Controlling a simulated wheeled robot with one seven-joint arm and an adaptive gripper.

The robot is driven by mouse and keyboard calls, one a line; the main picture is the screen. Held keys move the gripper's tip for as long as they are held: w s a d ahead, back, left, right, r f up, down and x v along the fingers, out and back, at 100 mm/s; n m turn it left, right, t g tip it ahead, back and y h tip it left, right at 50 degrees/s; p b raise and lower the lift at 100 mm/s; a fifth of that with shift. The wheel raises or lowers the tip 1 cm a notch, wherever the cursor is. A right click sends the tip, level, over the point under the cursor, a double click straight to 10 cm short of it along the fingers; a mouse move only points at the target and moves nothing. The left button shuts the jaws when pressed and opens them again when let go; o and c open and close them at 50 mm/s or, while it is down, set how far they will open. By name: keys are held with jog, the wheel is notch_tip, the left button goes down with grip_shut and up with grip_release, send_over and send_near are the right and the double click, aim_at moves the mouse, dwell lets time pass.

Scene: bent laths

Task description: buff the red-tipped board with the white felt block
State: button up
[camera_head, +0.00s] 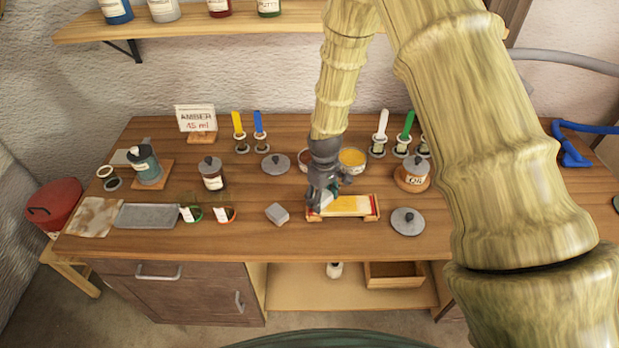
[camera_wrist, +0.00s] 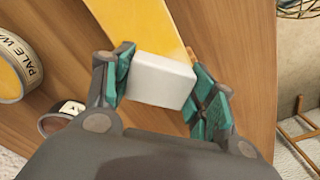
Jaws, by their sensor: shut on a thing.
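The red-tipped board (camera_head: 350,205) lies on a low wooden rest at the front middle of the bench, with a yellow-orange top and red at its ends. In the wrist view its yellow face (camera_wrist: 150,25) runs up beyond the block. My gripper (camera_head: 318,205) is over the board's left end. In the wrist view the teal-padded fingers (camera_wrist: 160,85) are shut on the white felt block (camera_wrist: 160,80), one on each side. The block lies over the yellow face; whether it touches the face I cannot tell. The head view mostly hides the block behind my gripper.
A grey block (camera_head: 277,213) lies left of the board and a round grey lid (camera_head: 407,221) right of it. An open tin of yellow (camera_head: 352,158) stands behind. Jars, colored brushes and an AMBER card (camera_head: 196,119) stand farther back and left.

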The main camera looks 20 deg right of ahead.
jog(key=shift+w+a+f, duration=0.15)
jog(key=shift+w+a, duration=0.05)
jog(key=shift+a, duration=0.6)
jog(key=shift+w+a, duration=0.2)
jog(key=shift+a, duration=0.5)
notch_tip(320, 180, up, 5)
jog(key=shift+s+d+f+p, duration=0.1)
jog(key=shift+f+p, duration=0.1)
jog(key=shift+p, duration=1)
notch_tip(320, 180, up, 2)
jog(key=shift+r+p, duration=0.1)
jog(key=shift+p, duration=0.6)
jog(key=shift+r+p, duration=0.45)
jog(key=shift+r, duration=0.35)
